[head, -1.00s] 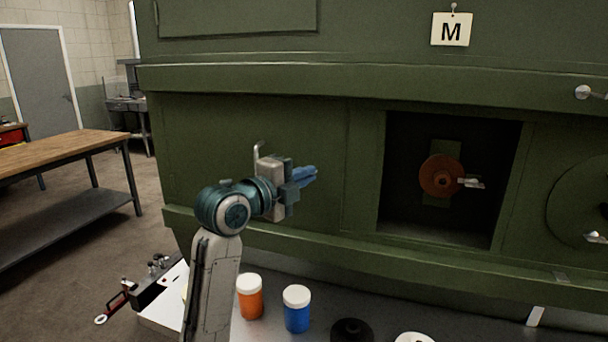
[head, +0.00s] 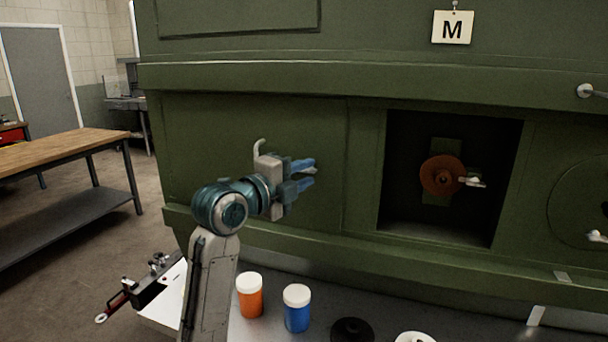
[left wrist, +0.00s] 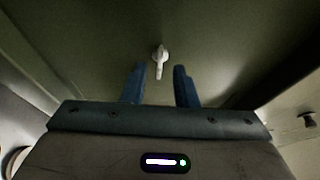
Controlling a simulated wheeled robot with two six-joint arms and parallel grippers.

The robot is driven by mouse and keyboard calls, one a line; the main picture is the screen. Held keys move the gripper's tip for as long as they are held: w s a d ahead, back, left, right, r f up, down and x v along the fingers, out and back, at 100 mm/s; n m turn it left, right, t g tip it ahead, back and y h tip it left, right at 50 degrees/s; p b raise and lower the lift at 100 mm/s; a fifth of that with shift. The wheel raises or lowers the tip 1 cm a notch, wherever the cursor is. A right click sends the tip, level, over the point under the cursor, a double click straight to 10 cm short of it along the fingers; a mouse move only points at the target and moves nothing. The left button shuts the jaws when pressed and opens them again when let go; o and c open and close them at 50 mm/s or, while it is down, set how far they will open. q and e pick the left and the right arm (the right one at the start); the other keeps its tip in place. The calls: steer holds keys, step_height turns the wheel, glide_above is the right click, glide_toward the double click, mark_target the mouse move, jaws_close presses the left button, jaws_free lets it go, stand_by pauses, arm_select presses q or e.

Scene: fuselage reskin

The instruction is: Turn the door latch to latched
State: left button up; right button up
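The latch (left wrist: 160,56), a small pale handle on a round base, shows in the left wrist view on a green surface. It lies ahead of and between the fingertips, and its lever hangs down in that picture. My left gripper (head: 308,173) is open in front of the green panel, and its two blue fingers (left wrist: 160,84) show apart. In the head view a small pale bit shows by the fingertips, too small to tell if it is the latch. No contact is visible. My right gripper is in neither view.
A recess in the green fuselage holds a rust-coloured disc (head: 438,176) with a metal lever. Another handle (head: 588,91) is at the upper right. An orange jar (head: 250,298) and a blue jar (head: 297,312) stand below on a grey surface. A wooden bench (head: 70,146) is at left.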

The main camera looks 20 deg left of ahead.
arm_select(q)
steer(key=b+v, duration=0.2)
steer(key=v, duration=0.8)
steer(key=shift+b, duration=0.3)
steer(key=shift+s+a, duration=0.1)
steer(key=shift+a, duration=0.05)
steer(key=shift+f, duration=0.1)
